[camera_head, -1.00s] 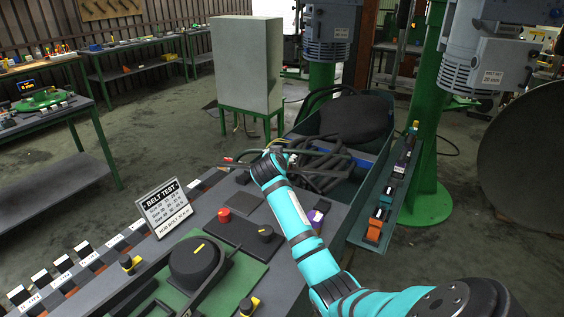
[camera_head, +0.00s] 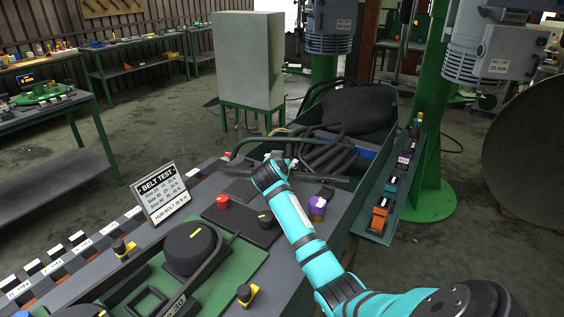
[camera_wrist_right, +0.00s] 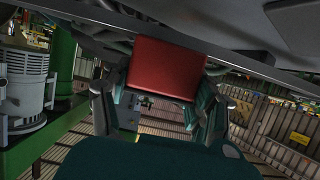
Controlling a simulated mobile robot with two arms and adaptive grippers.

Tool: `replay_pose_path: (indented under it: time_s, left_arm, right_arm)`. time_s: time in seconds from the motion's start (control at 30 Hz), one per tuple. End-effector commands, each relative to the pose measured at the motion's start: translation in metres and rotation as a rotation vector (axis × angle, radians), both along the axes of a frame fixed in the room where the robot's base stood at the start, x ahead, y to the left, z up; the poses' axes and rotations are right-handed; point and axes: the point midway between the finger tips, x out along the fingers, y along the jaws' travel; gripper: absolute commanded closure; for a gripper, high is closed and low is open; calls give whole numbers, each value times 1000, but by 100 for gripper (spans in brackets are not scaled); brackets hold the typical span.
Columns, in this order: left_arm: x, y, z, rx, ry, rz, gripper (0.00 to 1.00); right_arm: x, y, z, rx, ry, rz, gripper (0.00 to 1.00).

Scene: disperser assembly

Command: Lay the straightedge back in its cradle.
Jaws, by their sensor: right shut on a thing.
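My right arm comes in from the lower right, and its gripper (camera_head: 268,160) is above the far part of the bench, mostly hidden behind my wrist. In the right wrist view its two fingers stand on either side of a red block (camera_wrist_right: 165,68) and are shut on it. A long dark bar (camera_wrist_right: 245,62) runs slanting across behind the red block; together they look like the straightedge and its grip. In the head view a grey bar end (camera_head: 322,176) shows to the right of my wrist. I cannot pick out the cradle with certainty. My left gripper is out of view.
A green bin of dark belts (camera_head: 325,155) lies beyond the gripper.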

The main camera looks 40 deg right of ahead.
Motion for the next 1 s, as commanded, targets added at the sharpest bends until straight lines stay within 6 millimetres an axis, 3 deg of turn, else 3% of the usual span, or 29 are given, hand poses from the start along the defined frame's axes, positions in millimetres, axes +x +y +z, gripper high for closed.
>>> replay_pose_path:
  time_s: [0.33, 1.0]
  left_arm:
    - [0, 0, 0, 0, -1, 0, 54]
    - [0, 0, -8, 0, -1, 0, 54]
  right_arm:
    - [0, -1, 3, -4, -5, 1, 99]
    - [0, -1, -10, -3, -4, 1, 99]
